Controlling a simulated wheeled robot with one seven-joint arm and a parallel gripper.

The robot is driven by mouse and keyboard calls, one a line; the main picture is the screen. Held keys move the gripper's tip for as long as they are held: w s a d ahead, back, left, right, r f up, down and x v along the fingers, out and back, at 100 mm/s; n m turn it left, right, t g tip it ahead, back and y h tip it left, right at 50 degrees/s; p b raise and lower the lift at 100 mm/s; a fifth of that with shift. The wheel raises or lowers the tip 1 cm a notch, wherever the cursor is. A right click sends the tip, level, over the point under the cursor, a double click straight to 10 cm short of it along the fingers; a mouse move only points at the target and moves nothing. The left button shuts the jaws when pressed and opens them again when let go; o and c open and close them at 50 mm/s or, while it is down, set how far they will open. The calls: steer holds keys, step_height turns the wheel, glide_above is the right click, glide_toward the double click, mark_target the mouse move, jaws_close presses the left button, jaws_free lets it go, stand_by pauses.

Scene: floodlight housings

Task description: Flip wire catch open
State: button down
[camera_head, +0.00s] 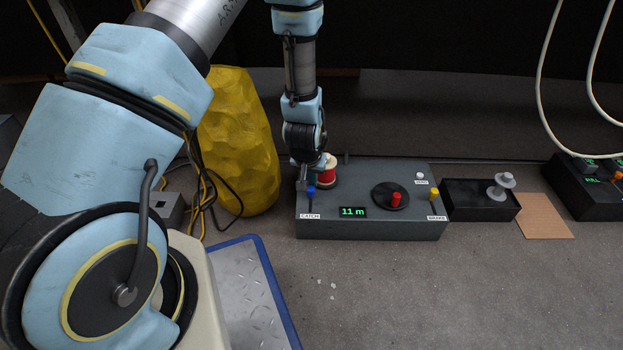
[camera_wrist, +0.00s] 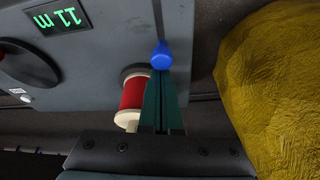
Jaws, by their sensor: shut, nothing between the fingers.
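The wire catch is a small lever with a blue knob (camera_head: 311,191), above the CATCH label (camera_head: 310,217) at the left end of a grey box (camera_head: 367,229). The blue knob also shows in the wrist view (camera_wrist: 162,55), right at my fingertips. My gripper (camera_head: 303,184) points down at the knob, its fingers together with nothing between them; they also show in the wrist view (camera_wrist: 163,80). The fingertips look to be at or touching the knob; I cannot tell which. A red wire spool (camera_head: 327,171) stands just beside the fingers. The knob's lower stem is partly hidden in the wrist view.
The box also has a green "11 m" display (camera_head: 353,212), a dark disc with a red knob (camera_head: 396,199), a white button (camera_head: 420,176) and a yellow BRAKE knob (camera_head: 434,195). A black tray (camera_head: 477,213) is on the right. A yellow lumpy column (camera_head: 238,140) stands close on the left.

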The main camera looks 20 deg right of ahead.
steer(key=s+p, duration=0.1)
steer(key=s+a+p, duration=0.2)
steer(key=s, duration=0.1)
steer(key=shift+s+r, duration=0.1)
steer(key=shift+r, duration=0.05)
steer(key=shift+s+a, duration=0.15)
steer(key=shift+s, duration=0.1)
steer(key=shift+f, duration=0.2)
steer(key=shift+s, duration=0.1)
